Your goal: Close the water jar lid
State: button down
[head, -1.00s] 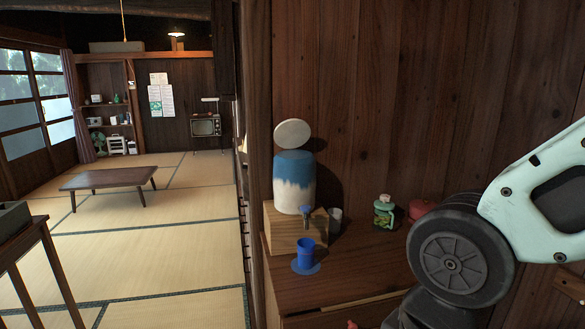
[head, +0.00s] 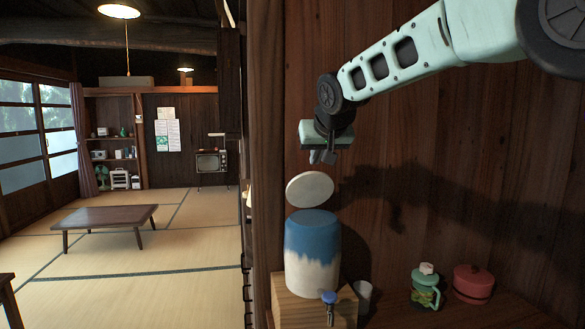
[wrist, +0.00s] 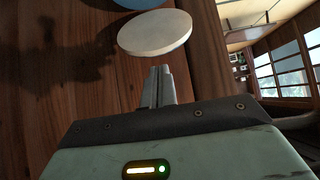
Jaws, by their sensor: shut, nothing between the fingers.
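The water jar (head: 313,255) is blue on top and white below, and stands on a wooden block stand with a blue tap (head: 329,298) at its front. Its round white lid (head: 310,189) is raised and tilted above the jar's top. My gripper (head: 322,157) is above the lid, slightly to its right, with its fingers pointing down and apart from it. In the wrist view the lid (wrist: 155,33) lies just beyond the shut, empty fingertips (wrist: 161,70), and a bit of the blue jar (wrist: 138,4) shows at the top edge.
A small grey-white cup (head: 363,297) stands right of the jar. A green jar (head: 425,288) and a red lidded pot (head: 472,284) stand farther right. The wooden wall (head: 430,140) is close behind. A low table (head: 105,222) stands far off on the tatami.

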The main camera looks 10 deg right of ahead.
aim_at(308, 172)
jog(key=p+x, duration=0.1)
jog(key=x, duration=0.2)
jog(key=r+p+x, duration=0.1)
jog(key=x, duration=0.3)
jog(key=w+x, duration=0.1)
jog(key=x, duration=0.2)
jog(key=shift+w+d+p, duration=0.2)
jog(key=shift+p, duration=0.2)
jog(key=shift+s+f+b, duration=0.1)
jog(key=shift+b, duration=0.4)
jog(key=shift+s+f+t+b, duration=0.1)
jog(key=shift+t+b, duration=0.2)
jog(key=shift+b, duration=0.55)
